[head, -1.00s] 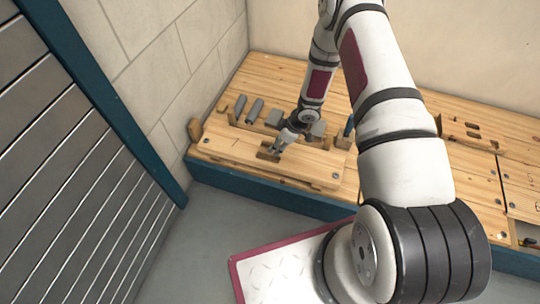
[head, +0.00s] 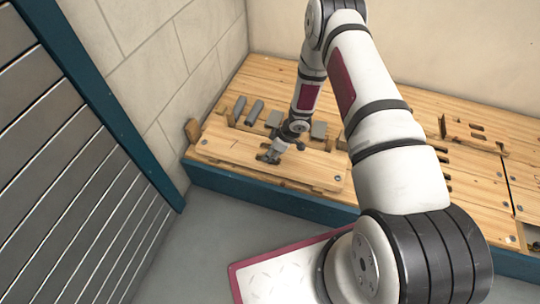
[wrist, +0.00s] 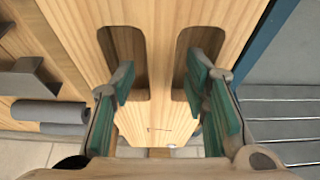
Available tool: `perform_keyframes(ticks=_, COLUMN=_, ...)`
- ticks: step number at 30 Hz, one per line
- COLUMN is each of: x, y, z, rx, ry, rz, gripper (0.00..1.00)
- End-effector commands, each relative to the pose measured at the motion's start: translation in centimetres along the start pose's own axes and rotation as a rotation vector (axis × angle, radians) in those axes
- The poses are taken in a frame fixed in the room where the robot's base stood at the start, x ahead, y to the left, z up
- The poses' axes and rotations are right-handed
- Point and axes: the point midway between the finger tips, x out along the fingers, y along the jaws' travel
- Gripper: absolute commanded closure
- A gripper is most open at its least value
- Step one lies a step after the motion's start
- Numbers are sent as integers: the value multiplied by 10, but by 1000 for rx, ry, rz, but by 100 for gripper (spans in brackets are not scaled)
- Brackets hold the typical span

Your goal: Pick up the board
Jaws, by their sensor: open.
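The board (head: 222,146) is a long pale wooden plank lying flat along the front of the workbench in the head view. In the wrist view the board (wrist: 158,45) fills the middle and has two long rounded slots with a wooden strip between them. My gripper (head: 268,158) is at the board's middle in the head view. In the wrist view my gripper (wrist: 160,85) is open, its green-padded fingers at the two slots, one on each side of the strip. I cannot tell how deep the fingertips reach. Nothing is held.
Grey cylinders (head: 254,112) and grey blocks lie on the workbench (head: 425,195) behind the board. A small wooden block (head: 192,130) stands at its left end. Another slotted wooden piece (head: 470,135) lies farther right. A slatted metal panel (head: 60,170) stands at left.

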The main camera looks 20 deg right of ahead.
Motion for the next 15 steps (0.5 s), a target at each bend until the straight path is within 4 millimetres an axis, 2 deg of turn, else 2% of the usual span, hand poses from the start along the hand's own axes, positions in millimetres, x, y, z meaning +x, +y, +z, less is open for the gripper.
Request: perform_keyframes(ticks=15, x=4, y=0, z=2, rx=0, ry=0, rz=0, gripper=58)
